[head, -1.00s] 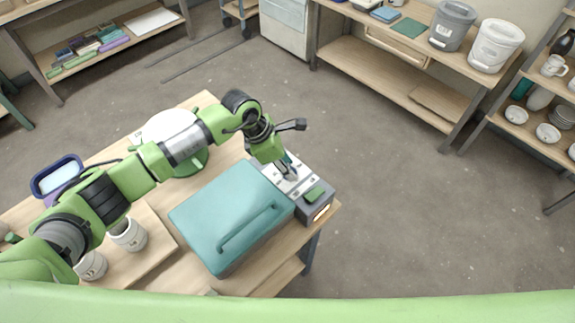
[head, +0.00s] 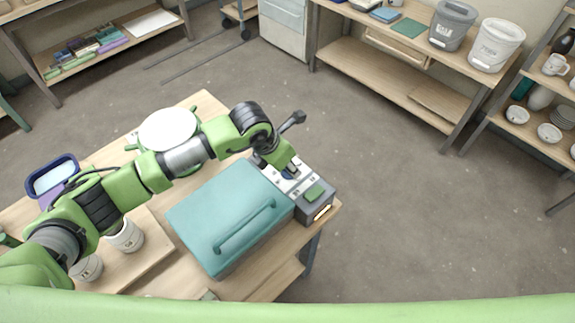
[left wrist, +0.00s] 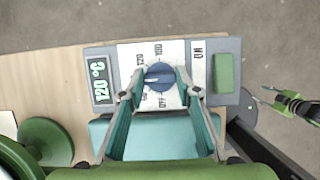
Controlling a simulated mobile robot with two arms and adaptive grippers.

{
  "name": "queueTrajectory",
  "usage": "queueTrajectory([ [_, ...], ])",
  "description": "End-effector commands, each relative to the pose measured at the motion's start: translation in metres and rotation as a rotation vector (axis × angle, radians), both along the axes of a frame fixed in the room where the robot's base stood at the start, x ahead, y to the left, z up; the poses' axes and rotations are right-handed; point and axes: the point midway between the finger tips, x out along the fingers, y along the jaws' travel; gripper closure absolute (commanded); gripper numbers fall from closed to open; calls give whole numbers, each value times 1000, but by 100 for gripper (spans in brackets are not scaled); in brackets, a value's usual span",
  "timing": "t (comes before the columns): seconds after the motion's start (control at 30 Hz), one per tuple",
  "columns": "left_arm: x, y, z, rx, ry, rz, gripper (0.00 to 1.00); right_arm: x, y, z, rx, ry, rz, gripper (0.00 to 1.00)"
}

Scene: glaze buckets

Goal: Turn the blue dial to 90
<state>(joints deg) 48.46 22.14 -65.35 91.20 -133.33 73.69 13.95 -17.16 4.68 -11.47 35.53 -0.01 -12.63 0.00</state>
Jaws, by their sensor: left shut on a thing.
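The blue dial (left wrist: 159,77) sits on a pale scale plate of a grey control box, with a white mark on its left side. Printed numbers and OFF stand around it; the small ones are hard to read. The display (left wrist: 99,81) on the box reads 120 °C. My left gripper (left wrist: 159,86) is shut on the dial, one finger on each side. In the head view the left gripper (head: 289,174) reaches down onto the control box (head: 318,207) and mostly hides the dial. At the right of the left wrist view my right gripper (left wrist: 272,98) shows small; its jaws are unclear.
A teal lidded case (head: 215,215) with a handle stands right beside the control box. A green button (left wrist: 224,73) is on the box. White cups (head: 127,236), a round white-topped wheel (head: 168,128) and a blue tub (head: 52,178) are on the table.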

Motion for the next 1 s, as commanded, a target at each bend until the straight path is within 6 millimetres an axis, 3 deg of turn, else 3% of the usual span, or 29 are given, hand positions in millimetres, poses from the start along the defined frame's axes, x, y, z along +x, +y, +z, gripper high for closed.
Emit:
queueTrajectory([
  [0.37, 0, 1, 0, 2, 2, 4, 91, -1, 0, 0, 1, 1, 0, 60],
  [0.4, 0, 1, 0, 2, 2, 4, 59, -1, 0, 0, 1, 1, 0, 60],
  [0.43, 0, 1, 0, 2, 2, 4, 53, -1, 0, 0, 1, 1, 0, 60],
  [0.8, 0, 1, 2, 1, 1, 3, 53, -2, 2, 0, 3, 2, -1, 60],
  [1.0, -6, 8, 26, 1, -2, 3, 53, -1, 2, 0, 2, 1, -1, 60],
])
